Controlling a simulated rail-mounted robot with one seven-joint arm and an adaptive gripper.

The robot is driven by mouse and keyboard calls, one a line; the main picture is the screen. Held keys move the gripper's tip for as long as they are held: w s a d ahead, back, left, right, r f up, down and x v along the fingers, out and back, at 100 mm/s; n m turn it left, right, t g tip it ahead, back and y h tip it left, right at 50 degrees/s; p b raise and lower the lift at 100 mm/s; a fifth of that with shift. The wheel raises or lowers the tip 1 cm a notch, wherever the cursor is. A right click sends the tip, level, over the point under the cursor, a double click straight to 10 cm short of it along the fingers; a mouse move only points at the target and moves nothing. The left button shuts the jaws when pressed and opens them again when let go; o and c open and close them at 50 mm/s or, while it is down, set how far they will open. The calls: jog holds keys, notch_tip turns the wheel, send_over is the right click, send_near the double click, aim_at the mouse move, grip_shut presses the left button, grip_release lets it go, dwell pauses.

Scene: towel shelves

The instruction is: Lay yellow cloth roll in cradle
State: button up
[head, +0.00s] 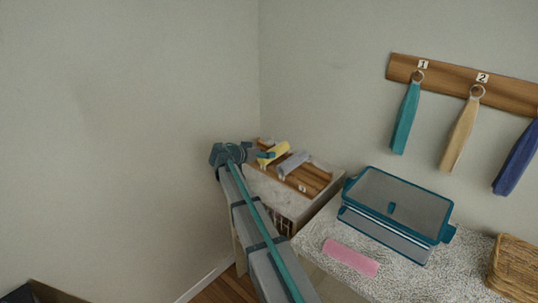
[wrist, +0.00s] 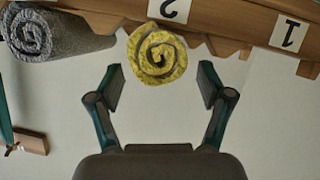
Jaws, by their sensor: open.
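The yellow cloth roll (wrist: 157,54) shows its spiral end in the wrist view, at the wooden cradle (wrist: 220,22) beside the upside-down label 2. It also shows in the head view (head: 275,151), lying across the back left part of the cradle (head: 312,181). I cannot tell how deep it sits in its slot. My gripper (wrist: 161,85) is open, with one finger on each side below the roll's end and visible gaps to it. In the head view my gripper (head: 262,154) is at the cradle's left side, partly covering the roll.
A grey roll (wrist: 55,42) lies in the cradle beside the yellow one; it shows in the head view (head: 293,163). A teal-rimmed bin (head: 405,195), a pink cloth (head: 350,257) and a wicker basket (head: 515,270) stand to the right. Towels hang from a wall rail (head: 450,84).

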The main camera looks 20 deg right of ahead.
jog(key=b+v, duration=0.1)
jog(key=v, duration=0.7)
jog(key=shift+s+a, duration=0.15)
jog(key=shift+a, duration=0.1)
jog(key=shift+b, duration=0.35)
